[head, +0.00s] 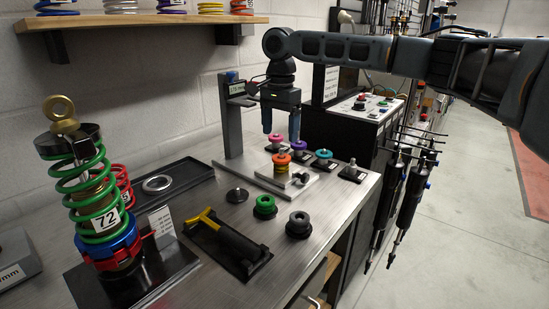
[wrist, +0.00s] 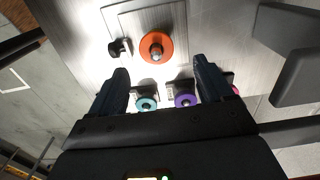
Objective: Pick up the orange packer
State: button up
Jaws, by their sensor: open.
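The orange packer (head: 281,158) is a flat ring on top of a short yellow and red stack, which stands on the plate (head: 262,180) of a measuring stand. In the wrist view the orange packer (wrist: 157,57) is a round disc around a metal pin, beyond the fingertips and roughly centred between them. My gripper (head: 281,134) is open and points down above the packers, with nothing between its fingers. In the wrist view its two dark fingers (wrist: 160,75) are wide apart. The exact gap between fingertips and packer cannot be told.
Purple (head: 299,146), teal (head: 323,155) and pink (head: 276,138) packers stand close by. The stand's grey column (head: 231,115) rises at left. Green (head: 265,206) and dark (head: 298,223) packers sit in front, beside a yellow-handled tool (head: 230,235). A control box (head: 365,108) stands behind right.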

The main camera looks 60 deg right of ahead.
aim_at(282, 150)
jog(key=f, duration=0.6)
jog(key=shift+s+f, duration=0.25)
jog(key=shift+s, duration=0.05)
jog(key=shift+c, duration=0.4)
jog(key=c, duration=1)
